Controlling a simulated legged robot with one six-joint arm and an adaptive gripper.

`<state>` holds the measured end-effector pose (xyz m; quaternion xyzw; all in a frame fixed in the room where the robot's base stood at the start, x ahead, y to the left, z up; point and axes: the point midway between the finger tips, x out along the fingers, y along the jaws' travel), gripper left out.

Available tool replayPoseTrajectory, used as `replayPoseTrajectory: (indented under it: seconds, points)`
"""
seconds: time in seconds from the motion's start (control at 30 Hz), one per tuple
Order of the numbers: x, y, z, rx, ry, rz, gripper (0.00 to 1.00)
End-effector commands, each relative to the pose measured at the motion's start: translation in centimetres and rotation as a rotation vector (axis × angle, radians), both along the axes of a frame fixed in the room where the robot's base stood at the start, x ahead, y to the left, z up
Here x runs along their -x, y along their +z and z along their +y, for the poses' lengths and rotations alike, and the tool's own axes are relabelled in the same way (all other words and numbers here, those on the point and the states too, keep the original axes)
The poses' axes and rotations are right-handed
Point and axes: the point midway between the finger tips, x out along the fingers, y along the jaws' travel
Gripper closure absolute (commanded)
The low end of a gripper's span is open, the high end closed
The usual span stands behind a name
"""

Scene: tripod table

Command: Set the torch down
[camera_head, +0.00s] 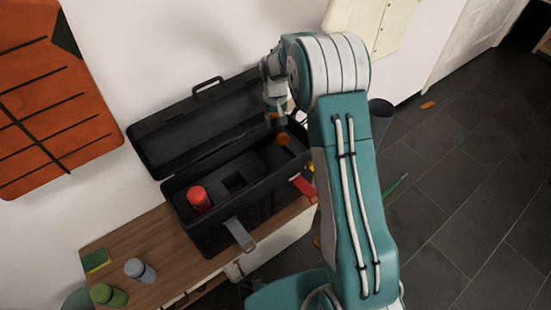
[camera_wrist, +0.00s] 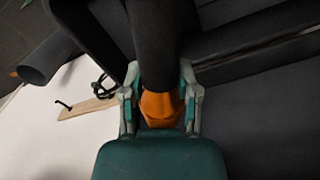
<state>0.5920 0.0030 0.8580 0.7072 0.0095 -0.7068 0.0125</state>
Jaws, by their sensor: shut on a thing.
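The torch has a black barrel (camera_wrist: 158,45) and an orange faceted part (camera_wrist: 160,108) in the wrist view. My gripper (camera_wrist: 160,95) is shut on the orange part, one finger on each side, and the barrel points away from the wrist. In the head view my gripper (camera_head: 276,112) hangs over the right part of the open black toolbox (camera_head: 215,222). A round orange end (camera_head: 283,139) shows just below the fingers there; I cannot tell whether it belongs to the torch. Whether the torch touches the toolbox is unclear.
The toolbox stands on a wooden top (camera_head: 140,230), its lid (camera_head: 165,145) leaning back. A red-capped container (camera_head: 199,198) is inside at left. A grey-capped jar (camera_head: 139,270), a green jar (camera_head: 108,294) and a sponge (camera_head: 96,261) stand left. A dark bin (camera_head: 381,110) is behind my arm.

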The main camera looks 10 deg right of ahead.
Motion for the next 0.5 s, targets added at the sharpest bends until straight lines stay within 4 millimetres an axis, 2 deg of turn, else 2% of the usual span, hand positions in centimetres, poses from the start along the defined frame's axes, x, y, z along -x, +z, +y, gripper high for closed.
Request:
replayPoseTrajectory:
  seconds: [0.5]
  points:
    - [0.0, -11.2, 0.0, 0.0, 0.0, 0.005, 1.0]
